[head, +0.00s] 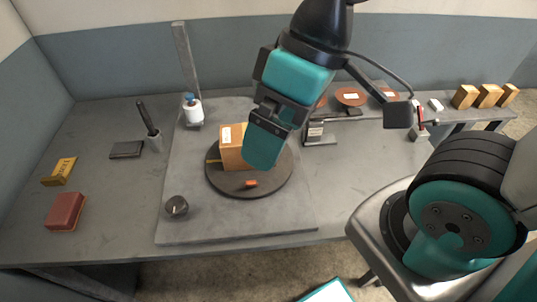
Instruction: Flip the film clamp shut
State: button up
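A small orange piece (251,184) sits on the front part of a dark round turntable (222,186); it may be the film clamp, but it is too small to tell how its flap stands. A brown carton (232,157) with a white label stands on the turntable behind it. A white roll with a blue top (194,112) is by an upright grey post (186,60) at the back left. My gripper (266,146) points down in front of the carton's right side and hides part of it. Whether its fingers are apart cannot be seen.
A grey round knob (176,207) is at the base plate's (240,226) front left. At the left lie a red block (65,211), a yellow box (59,171) and a dark pad (126,150). A small stand (320,134) is right of the turntable.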

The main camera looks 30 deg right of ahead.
aim_at(249, 183)
jog(key=z, duration=0.85)
jog(key=k, duration=0.85)
jog(key=u, duration=0.7)
